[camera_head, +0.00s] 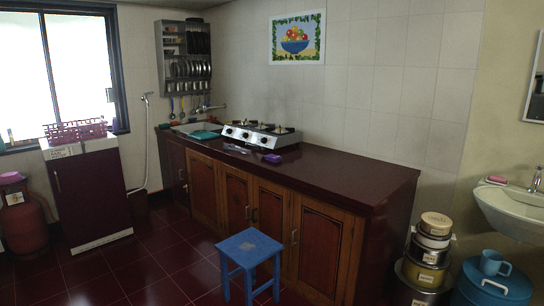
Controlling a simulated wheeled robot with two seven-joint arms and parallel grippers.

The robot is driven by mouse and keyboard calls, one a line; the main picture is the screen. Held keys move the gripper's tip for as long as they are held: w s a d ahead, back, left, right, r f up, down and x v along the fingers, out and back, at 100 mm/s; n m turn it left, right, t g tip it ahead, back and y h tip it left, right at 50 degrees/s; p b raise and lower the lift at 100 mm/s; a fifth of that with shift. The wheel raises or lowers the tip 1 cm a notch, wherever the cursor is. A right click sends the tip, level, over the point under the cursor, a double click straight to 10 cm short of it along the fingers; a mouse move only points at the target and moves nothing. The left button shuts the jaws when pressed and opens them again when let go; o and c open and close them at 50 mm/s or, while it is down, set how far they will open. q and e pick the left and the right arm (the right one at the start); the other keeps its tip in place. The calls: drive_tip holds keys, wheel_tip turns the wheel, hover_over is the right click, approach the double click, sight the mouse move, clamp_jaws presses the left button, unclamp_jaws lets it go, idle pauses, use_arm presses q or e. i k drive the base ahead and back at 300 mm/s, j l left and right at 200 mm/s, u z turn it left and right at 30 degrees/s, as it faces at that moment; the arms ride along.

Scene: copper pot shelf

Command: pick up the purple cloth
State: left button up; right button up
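A small purple thing (272,158), which looks like the folded purple cloth, lies on the dark red countertop (340,181), just in front of the stove's right end. It is too small to make out its folds. Neither of my grippers shows in the head view.
A two-burner stove (258,136) stands behind the cloth. A teal item (205,135) lies by the sink at the counter's left. A blue stool (249,251) stands in front of the cabinets. Stacked pots (430,252) stand at the right. The countertop's right half is bare.

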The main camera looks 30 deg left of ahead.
sight(274, 158)
drive_tip(key=i+j, duration=0.3)
drive_tip(key=i, duration=0.2)
drive_tip(key=i+j, duration=0.35)
drive_tip(key=i, duration=0.15)
drive_tip(key=i+j+u, duration=0.1)
drive_tip(key=i+j, duration=0.2)
drive_tip(key=i, duration=0.2)
drive_tip(key=i+j, duration=0.25)
drive_tip(key=i, duration=0.25)
drive_tip(key=i+j, duration=0.3)
drive_tip(key=i, duration=0.25)
drive_tip(key=i+j+u, duration=0.1)
drive_tip(key=i+j, duration=0.2)
drive_tip(key=i, duration=0.2)
